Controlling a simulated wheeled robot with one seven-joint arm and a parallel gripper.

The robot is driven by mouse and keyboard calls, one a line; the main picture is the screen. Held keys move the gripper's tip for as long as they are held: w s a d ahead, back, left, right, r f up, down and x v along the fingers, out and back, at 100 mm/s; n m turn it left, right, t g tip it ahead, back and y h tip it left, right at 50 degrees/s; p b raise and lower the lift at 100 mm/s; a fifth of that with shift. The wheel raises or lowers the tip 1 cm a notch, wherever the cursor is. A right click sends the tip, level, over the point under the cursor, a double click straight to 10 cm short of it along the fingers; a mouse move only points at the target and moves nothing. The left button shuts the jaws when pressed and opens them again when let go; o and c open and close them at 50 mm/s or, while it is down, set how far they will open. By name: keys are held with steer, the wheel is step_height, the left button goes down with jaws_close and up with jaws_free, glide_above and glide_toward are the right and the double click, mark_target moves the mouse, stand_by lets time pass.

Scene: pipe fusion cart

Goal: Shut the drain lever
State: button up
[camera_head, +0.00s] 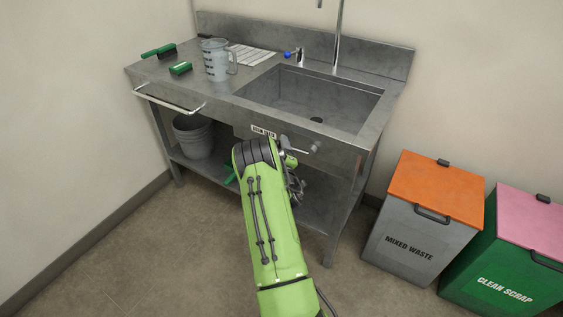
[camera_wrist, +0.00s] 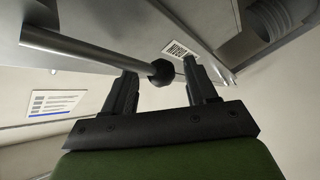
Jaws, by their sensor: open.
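The drain lever is a grey rod (camera_wrist: 90,45) ending in a dark round knob (camera_wrist: 160,72). In the head view it sticks out at the front of the sink cart, below the basin edge, with its end (camera_head: 315,147) to the right of a small white label (camera_head: 263,131). My gripper (camera_wrist: 159,82) is open. In the wrist view the knob appears between its two fingertips, with no clear contact; the depth gap is hard to judge. In the head view my green arm hides most of the gripper.
The sink cart (camera_head: 355,148) has a front towel bar (camera_head: 168,101) on the left and a lower shelf with a grey bucket (camera_head: 193,136). A jug (camera_head: 215,60) stands on top. Mixed waste (camera_head: 410,240) and clean scrap (camera_head: 505,275) bins stand at right. Floor at left is clear.

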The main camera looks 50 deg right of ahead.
steer(key=r+v, duration=0.1)
steer(key=v, duration=1.3)
steer(key=shift+f, duration=0.45)
